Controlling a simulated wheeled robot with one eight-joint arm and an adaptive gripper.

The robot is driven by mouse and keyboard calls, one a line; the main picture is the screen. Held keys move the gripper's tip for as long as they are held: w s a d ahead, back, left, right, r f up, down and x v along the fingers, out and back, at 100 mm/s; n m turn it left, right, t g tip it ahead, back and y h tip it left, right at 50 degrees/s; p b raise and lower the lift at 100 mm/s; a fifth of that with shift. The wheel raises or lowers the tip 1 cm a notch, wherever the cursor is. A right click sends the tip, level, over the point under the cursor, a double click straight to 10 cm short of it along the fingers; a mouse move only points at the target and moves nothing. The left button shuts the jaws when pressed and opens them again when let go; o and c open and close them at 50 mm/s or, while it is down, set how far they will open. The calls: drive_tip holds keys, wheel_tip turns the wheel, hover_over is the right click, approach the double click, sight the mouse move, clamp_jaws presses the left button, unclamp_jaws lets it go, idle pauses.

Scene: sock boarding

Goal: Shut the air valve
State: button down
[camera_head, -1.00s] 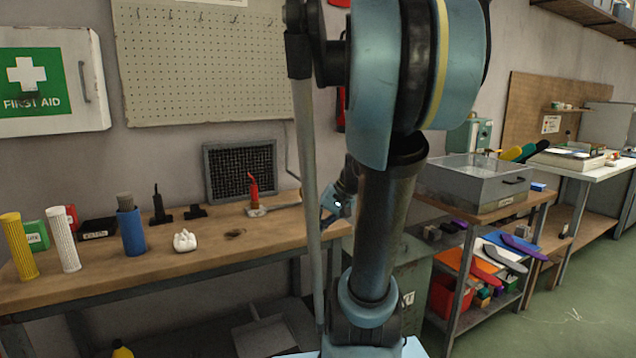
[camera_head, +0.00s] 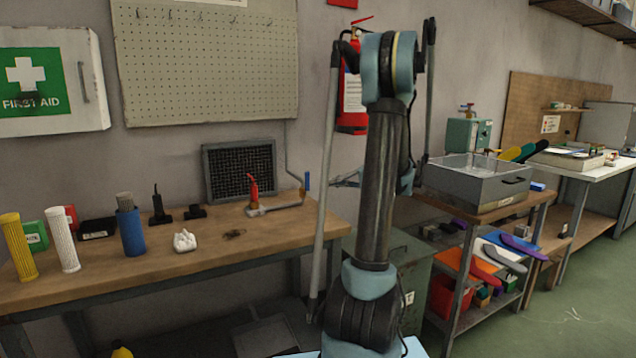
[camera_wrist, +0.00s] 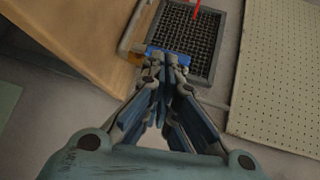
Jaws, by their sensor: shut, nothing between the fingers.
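The air valve's blue lever (camera_head: 307,181) stands roughly upright at the end of a thin grey pipe (camera_head: 289,158) by the workbench's right end. In the wrist view the blue lever (camera_wrist: 166,54) lies just beyond my fingertips, beside a small brass-coloured part and the pipe (camera_wrist: 131,32). My gripper (camera_wrist: 176,64) is shut and empty, its tips overlapping the lever's edge in the picture; I cannot tell whether they touch. In the head view my gripper (camera_head: 337,181) is to the right of the lever, partly hidden by my arm.
The wooden workbench (camera_head: 180,262) holds a red-handled tool (camera_head: 253,190), a dark mesh panel (camera_head: 240,170), a blue cup (camera_head: 131,230) and a white object (camera_head: 185,241). A fire extinguisher (camera_head: 352,95) hangs behind my arm. A grey box (camera_head: 470,182) stands on the right-hand shelf unit.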

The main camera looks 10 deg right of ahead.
sight(307, 184)
drive_tip(key=w+d+t+y, duration=0.2)
drive_tip(key=w+d, duration=0.1)
drive_tip(key=d, duration=0.4)
drive_tip(key=s+a+x, duration=0.1)
drive_tip(key=s+x, duration=0.1)
drive_tip(key=x, duration=1)
drive_tip(key=shift+a+f, duration=0.3)
drive_tip(key=shift+f, duration=0.05)
